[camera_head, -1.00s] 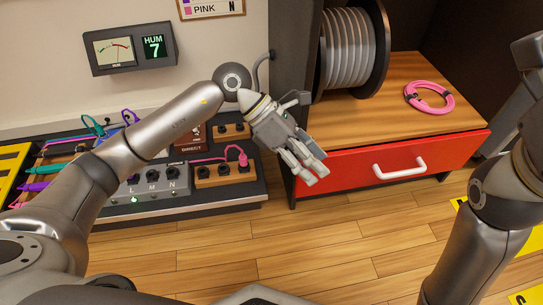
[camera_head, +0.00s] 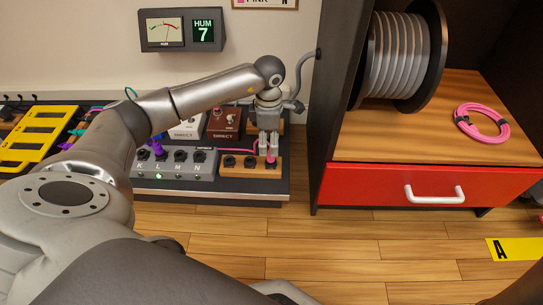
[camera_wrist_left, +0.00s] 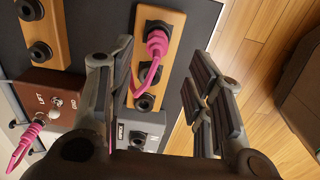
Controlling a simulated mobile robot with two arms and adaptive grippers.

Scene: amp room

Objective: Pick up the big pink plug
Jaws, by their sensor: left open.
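A pink plug (camera_wrist_left: 157,42) sits in a socket of a wooden socket block (camera_wrist_left: 172,25) in the left wrist view, with a thin pink cable curving from it. A second pink plug (camera_wrist_left: 24,140) is at the brown-red box at that view's lower left. In the head view a bit of pink plug (camera_head: 271,159) shows at my left gripper's fingertips, mostly hidden. My left gripper (camera_head: 268,150) points down over the wooden block. Its fingers (camera_wrist_left: 165,85) are open and apart on either side of the block in the wrist view, holding nothing. My right gripper is out of view.
A grey pedal (camera_head: 178,165) with several sockets lies left of the wooden block. Brown and white DIRECT boxes stand behind. A dark cabinet with a red drawer (camera_head: 390,187) stands close on the right; a pink cable coil (camera_head: 482,124) lies on its shelf. Floor in front is clear.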

